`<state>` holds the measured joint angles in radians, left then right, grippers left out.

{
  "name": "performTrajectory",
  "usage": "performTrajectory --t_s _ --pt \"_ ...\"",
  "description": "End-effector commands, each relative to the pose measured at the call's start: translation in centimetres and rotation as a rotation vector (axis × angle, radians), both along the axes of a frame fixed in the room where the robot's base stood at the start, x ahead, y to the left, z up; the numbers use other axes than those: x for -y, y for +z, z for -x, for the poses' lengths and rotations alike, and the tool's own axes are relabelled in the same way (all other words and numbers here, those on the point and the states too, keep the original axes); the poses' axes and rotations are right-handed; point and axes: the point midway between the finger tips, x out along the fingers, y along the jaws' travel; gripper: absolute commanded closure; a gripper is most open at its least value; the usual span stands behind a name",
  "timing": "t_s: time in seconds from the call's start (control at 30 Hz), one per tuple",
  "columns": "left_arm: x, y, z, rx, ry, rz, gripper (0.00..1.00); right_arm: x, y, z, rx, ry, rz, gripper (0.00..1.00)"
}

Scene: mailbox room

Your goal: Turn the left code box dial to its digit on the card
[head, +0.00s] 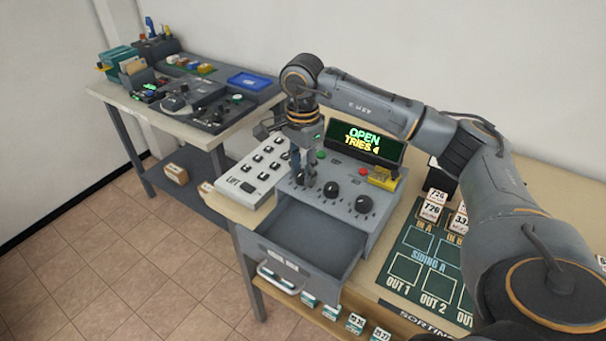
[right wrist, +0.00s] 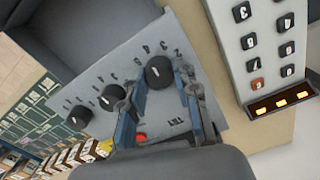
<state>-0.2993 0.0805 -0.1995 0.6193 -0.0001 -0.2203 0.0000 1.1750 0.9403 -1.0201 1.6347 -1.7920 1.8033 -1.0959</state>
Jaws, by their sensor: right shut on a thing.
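The grey code box (head: 382,213) stands on the near table with a row of three black dials. My right gripper (head: 303,178) points down onto the left dial and hides most of it in the head view. In the right wrist view the left dial (right wrist: 158,72) sits between the fingers of my right gripper (right wrist: 157,93), which is shut on it. The middle dial (head: 331,189) and the right dial (head: 363,203) are free. The display (head: 364,141) reads "OPEN" and "TRIES 4". I cannot make out a digit card. My left gripper is not in view.
An open drawer (head: 307,238) juts out below the dials. A white keypad labelled "LIFT" (head: 256,172) is left of the box. A yellow item (head: 382,178) lies at the box's right. A green sorting board (head: 428,260) is at right. Another workbench (head: 225,127) stands behind.

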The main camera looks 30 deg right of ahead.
Motion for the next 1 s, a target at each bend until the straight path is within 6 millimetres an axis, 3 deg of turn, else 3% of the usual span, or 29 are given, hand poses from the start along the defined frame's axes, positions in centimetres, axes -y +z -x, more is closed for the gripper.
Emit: performTrajectory --t_s 1.0 --pt "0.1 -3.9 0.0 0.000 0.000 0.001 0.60 -0.1 -0.4 0.1 -0.006 0.969 -0.002 1.00"
